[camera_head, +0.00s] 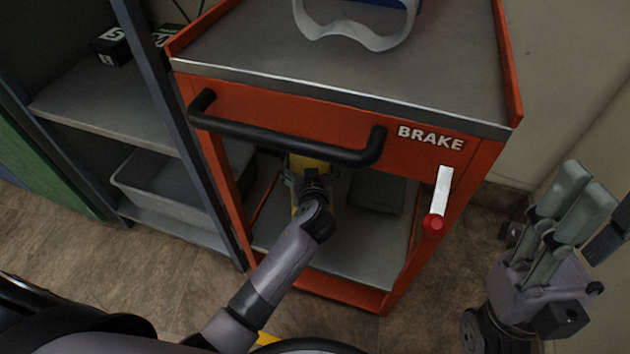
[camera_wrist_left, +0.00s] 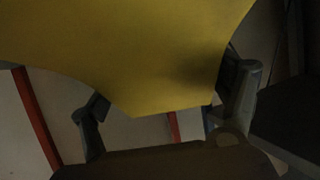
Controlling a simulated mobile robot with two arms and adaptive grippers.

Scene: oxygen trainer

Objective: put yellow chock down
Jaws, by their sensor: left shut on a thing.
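My left gripper (camera_head: 305,180) reaches under the black handle into the open lower bay of the orange cart (camera_head: 285,104). It is shut on the yellow chock (camera_head: 309,163), which is partly hidden by the gripper and the handle. In the left wrist view the chock (camera_wrist_left: 140,55) fills the top middle, between the two dark fingers (camera_wrist_left: 165,110). Whether the chock touches the shelf below cannot be told. My right gripper (camera_head: 578,210) is at the far right, beside the cart, with its pale fingers apart and nothing between them.
The cart's grey lower shelf (camera_head: 345,262) has bare room in front. A dark green item (camera_head: 377,192) lies at its right rear. The black handle (camera_head: 280,137) crosses above my left gripper. A red-tipped brake lever (camera_head: 438,200) sticks out at right. A grey bin (camera_head: 165,205) stands left.

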